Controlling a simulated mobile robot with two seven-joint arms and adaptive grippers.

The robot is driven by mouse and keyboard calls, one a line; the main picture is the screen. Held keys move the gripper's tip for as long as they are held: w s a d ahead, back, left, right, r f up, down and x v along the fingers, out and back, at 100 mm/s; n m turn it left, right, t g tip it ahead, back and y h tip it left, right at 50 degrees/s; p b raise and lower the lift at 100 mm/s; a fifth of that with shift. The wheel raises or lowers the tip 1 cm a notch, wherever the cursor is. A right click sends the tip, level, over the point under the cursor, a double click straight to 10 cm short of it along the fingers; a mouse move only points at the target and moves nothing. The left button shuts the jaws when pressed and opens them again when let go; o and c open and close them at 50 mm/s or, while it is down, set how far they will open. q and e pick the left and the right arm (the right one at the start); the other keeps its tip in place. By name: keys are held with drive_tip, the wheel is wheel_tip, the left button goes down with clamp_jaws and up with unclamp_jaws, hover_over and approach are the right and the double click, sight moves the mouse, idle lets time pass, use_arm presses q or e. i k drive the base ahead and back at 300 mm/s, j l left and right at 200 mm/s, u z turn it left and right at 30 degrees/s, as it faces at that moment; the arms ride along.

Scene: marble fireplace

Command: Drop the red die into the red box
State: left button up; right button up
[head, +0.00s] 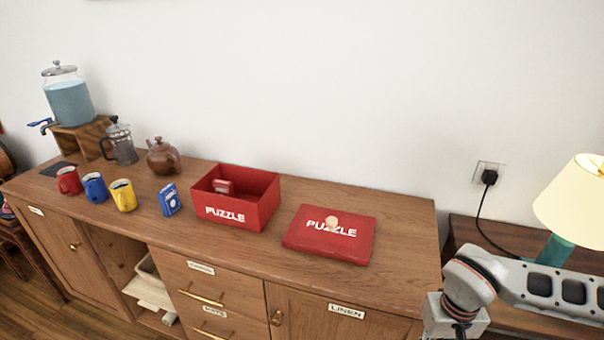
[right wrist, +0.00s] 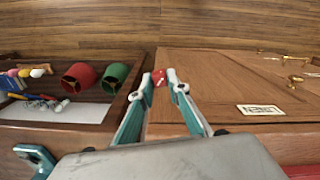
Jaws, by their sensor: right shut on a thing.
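The red die (right wrist: 159,77) is between the fingertips of my right gripper (right wrist: 160,82) in the right wrist view. The gripper is shut on it, with wooden floor and cabinet fronts below. In the head view my right arm comes in at the lower right, and its fingers and the die are out of frame. The open red box (head: 237,208), marked PUZZLE, stands on the wooden sideboard (head: 404,230). A small red and white item (head: 222,186) shows inside it. Its red lid (head: 318,243) lies flat to the right with a pale round knob-like thing on it. My left gripper is not in view.
A blue card pack (head: 169,200), several mugs, a teapot (head: 162,157) and a French press (head: 121,144) stand left of the box. A lamp (head: 572,205) stands at the right. A low shelf with red and green cups (right wrist: 117,77) shows in the wrist view.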

sight(250, 198)
drive_tip(key=i+j+z, duration=0.2)
drive_tip(key=j, duration=1.05)
drive_tip(key=j+z, duration=0.2)
drive_tip(key=j, duration=1)
